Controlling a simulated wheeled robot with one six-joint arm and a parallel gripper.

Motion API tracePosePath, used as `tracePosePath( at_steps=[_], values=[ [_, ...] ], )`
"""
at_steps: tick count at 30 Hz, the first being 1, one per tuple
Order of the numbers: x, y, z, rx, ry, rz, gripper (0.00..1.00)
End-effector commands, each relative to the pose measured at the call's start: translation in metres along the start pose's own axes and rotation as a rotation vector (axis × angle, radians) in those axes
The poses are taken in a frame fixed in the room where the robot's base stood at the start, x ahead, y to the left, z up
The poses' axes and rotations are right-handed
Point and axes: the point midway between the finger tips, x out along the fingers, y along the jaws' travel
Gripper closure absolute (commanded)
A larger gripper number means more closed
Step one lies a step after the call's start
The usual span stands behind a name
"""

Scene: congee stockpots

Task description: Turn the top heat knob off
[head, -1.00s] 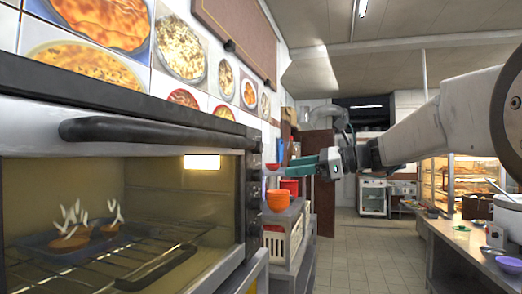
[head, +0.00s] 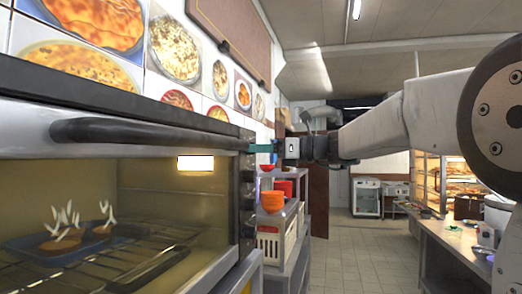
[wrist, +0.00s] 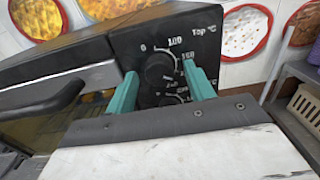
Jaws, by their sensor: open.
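The top heat knob (wrist: 160,68) is a round black knob on the oven's dark control panel (wrist: 190,38), which is marked 0, 100, 150 and "Top °C". A second knob (wrist: 170,100) below it is partly hidden. My gripper (wrist: 162,80) is open, with one green finger on each side of the top knob in the wrist view. I cannot tell whether the fingers touch it. In the head view my gripper (head: 264,148) is at the upper part of the panel (head: 247,200), seen edge-on. The knob's pointer direction is unclear.
The lit oven (head: 120,190) has a long black door handle (head: 150,133) and a tray (head: 70,242) with steaming food inside. A shelf (head: 285,225) with orange bowls (head: 272,200) stands beyond it. A counter (head: 455,240) is at the right. The tiled floor between is clear.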

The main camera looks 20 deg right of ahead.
Motion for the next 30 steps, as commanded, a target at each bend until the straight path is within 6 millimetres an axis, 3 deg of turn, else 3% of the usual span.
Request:
tracePosePath(
  at_steps=[5, 9, 10, 20, 30],
  values=[
    [-0.0001, 0.0, -0.0001, 0.0, 0.0, 0.0, 0.5],
    [-0.0002, 0.0, -0.0002, 0.0, 0.0, 0.0, 0.89],
    [-0.0002, 0.0, -0.0002, 0.0, 0.0, 0.0, 0.91],
    [-0.0003, -0.0001, -0.0003, -0.032, 0.001, 0.0, 0.91],
    [-0.0003, -0.0005, -0.0003, -0.243, 0.001, 0.0, 0.91]
  ],
)
